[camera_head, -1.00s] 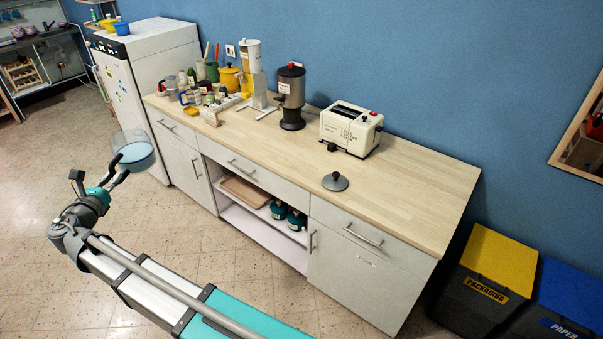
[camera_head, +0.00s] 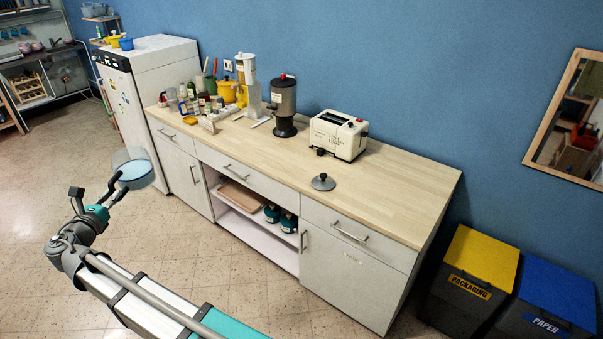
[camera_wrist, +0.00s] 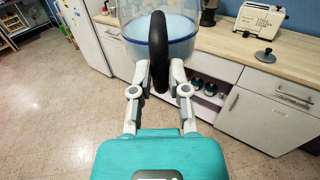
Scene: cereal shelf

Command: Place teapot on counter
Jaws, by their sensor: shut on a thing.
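The teapot (camera_head: 136,176) is a clear glass vessel with a pale blue base and a black handle. My gripper (camera_head: 112,197) is shut on this handle and holds the teapot in the air, in front of the counter's left part. In the wrist view the teapot (camera_wrist: 179,38) is upright, and my gripper (camera_wrist: 161,88) grips the black handle (camera_wrist: 158,55) from behind. The counter (camera_head: 400,185) has a light wooden top over white cabinets. Its edge (camera_wrist: 240,47) shows behind the teapot in the wrist view.
A grey lid (camera_head: 323,182) lies near the counter's front edge. A white toaster (camera_head: 338,134), a dark dispenser (camera_head: 284,103) and several jars stand along the back. The counter's right end and a front strip are clear. A white fridge (camera_head: 160,75) stands left; bins (camera_head: 470,285) stand right.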

